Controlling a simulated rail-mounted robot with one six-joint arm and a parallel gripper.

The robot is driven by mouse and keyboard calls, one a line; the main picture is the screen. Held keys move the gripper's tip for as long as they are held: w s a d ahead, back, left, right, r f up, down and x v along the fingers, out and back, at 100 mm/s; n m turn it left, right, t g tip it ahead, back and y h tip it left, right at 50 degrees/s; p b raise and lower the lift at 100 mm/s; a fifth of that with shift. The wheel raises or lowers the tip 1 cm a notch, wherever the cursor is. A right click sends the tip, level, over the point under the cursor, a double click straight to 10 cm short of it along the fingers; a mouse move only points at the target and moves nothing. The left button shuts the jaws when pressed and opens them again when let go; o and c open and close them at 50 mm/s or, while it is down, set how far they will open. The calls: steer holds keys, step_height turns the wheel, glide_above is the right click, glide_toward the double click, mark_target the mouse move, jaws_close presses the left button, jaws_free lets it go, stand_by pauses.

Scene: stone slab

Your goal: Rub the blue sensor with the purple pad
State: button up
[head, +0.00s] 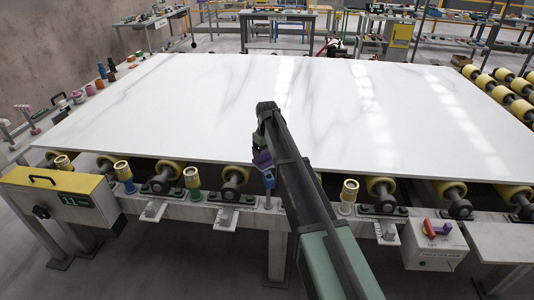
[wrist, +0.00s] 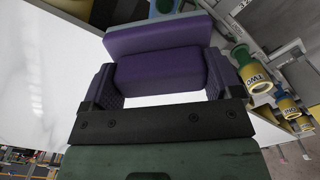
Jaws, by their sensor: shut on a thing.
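My gripper (wrist: 160,85) is shut on the purple pad (wrist: 160,70), which spans between its fingers and has a lighter blue-violet outer layer. In the head view the pad (head: 262,160) shows small beside my arm, over the slab's front edge. A brass-topped blue sensor (head: 125,174) stands on the front rail to the left, apart from the pad. It also shows in the wrist view (wrist: 284,98), at the right near the label ONE. A bluish piece (head: 268,181) shows just below the pad; I cannot tell whether it is pad or another sensor.
A white stone slab (head: 300,100) lies on yellow rollers. A green sensor (head: 192,182), labelled TWO in the wrist view, and a brass-topped one (head: 348,195) stand along the front rail. A yellow control box (head: 60,195) is at the front left, a switch box (head: 434,245) at the right.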

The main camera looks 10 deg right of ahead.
mark_target(267, 151)
steer(key=shift+r+p, duration=1.45)
steer(key=shift+r, duration=0.35)
steer(key=shift+f, duration=0.15)
